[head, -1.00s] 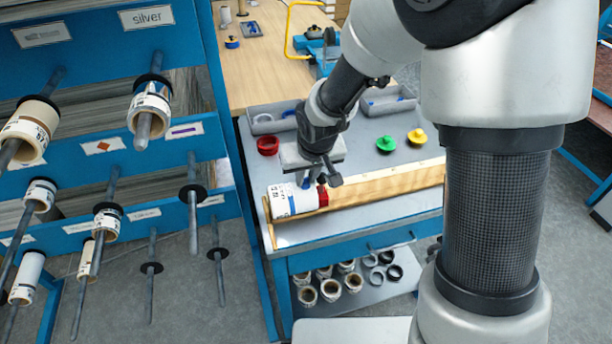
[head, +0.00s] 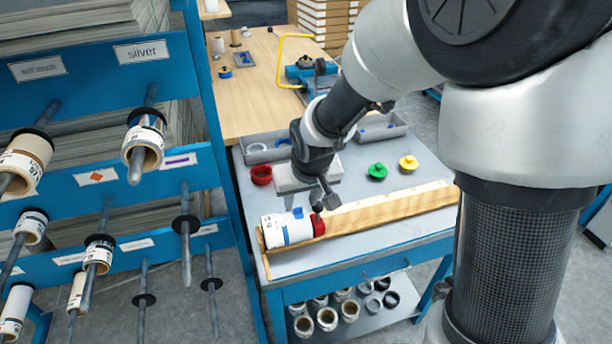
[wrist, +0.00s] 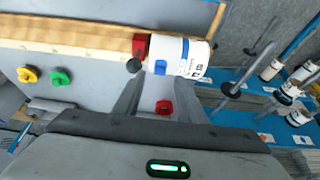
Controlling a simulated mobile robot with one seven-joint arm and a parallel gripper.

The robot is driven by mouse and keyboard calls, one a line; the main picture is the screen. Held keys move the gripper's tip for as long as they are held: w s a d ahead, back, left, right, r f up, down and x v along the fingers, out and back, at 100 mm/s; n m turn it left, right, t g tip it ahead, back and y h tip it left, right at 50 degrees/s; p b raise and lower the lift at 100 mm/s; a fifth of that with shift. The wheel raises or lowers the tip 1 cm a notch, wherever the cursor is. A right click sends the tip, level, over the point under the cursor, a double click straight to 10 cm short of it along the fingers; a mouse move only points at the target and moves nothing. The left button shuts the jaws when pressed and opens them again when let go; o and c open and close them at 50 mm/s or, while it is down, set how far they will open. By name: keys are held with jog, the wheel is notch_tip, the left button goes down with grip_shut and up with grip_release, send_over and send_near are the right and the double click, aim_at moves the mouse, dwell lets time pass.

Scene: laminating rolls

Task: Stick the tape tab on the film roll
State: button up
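The film roll (head: 272,230), white with print and a blue stripe, lies at the left end of a wooden trough on the bench; it also shows in the wrist view (wrist: 205,60). A red plug (head: 318,226) sits in its right end. The blue tape tab (head: 298,213) appears to lie on the roll near the plug; in the wrist view the tab (wrist: 160,67) shows at the roll's near edge. My gripper (wrist: 160,80) has its two fingers apart, with nothing seen between them, and points toward the tab. Whether the fingertips touch the roll cannot be told.
The wooden trough (head: 400,208) runs right from the roll. Green (head: 377,171) and yellow (head: 408,162) plugs stand behind it, and a red ring-like piece (head: 261,175) at left. Grey trays (head: 380,128) line the bench back. A blue rack (head: 205,90) with rolls on rods stands left.

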jog(key=p+v, duration=0.2)
jog(key=v, duration=1.1)
jog(key=s+d+r+m+t+h+p, duration=0.1)
jog(key=s+d+r+m+p, duration=0.2)
jog(key=s+d+r+p, duration=0.5)
jog(key=s+d+r, duration=0.4)
jog(key=s+r, duration=0.3)
jog(key=r, duration=0.1)
jog(key=shift+s+r, duration=0.2)
jog(key=shift+s, duration=0.15)
